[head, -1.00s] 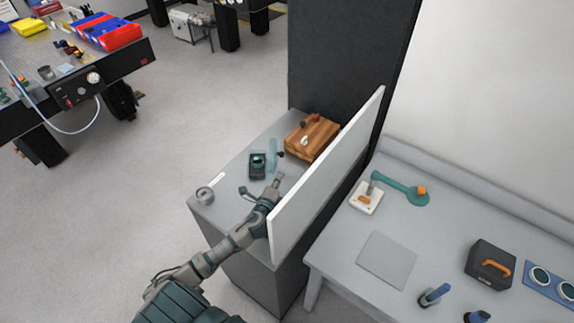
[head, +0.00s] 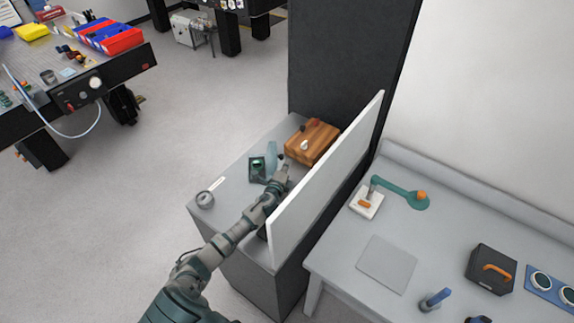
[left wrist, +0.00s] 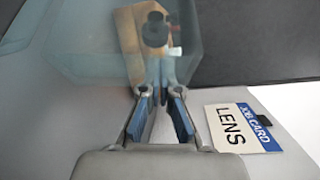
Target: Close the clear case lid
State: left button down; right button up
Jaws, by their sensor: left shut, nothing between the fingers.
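The small dark case (head: 256,169) sits on the grey cabinet top. Its clear, bluish lid (head: 271,156) stands up beside it on the right, open. In the left wrist view the see-through lid (left wrist: 85,45) fills the upper left, large and close. My left gripper (head: 283,171) is just right of the lid, low over the cabinet top. It also shows in the left wrist view (left wrist: 162,97), shut and empty, with its tips near the lid's edge. I cannot tell whether they touch the lid. My right gripper is not in view.
A wooden box (head: 311,142) stands behind the gripper. A tall white panel (head: 327,180) rises close on the right. A job card marked LENS (left wrist: 240,128) lies right of the fingers.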

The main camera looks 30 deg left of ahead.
pick_arm(q)
jog(key=shift+a, duration=0.15)
jog(key=shift+a+f, duration=0.1)
jog(key=shift+a, duration=0.1)
jog(key=shift+s+a+n+b, duration=0.1)
jog(key=shift+a+n+b, duration=0.25)
jog(key=shift+a+n, duration=0.05)
jog(key=shift+d+r+b, duration=0.3)
jog(key=shift+d+r, duration=0.05)
jog(key=shift+r, duration=0.05)
jog(key=shift+s+r+n+t, duration=0.1)
jog(key=shift+r+n+t, duration=0.05)
jog(key=shift+n+t, duration=0.2)
jog(key=shift+a, duration=0.15)
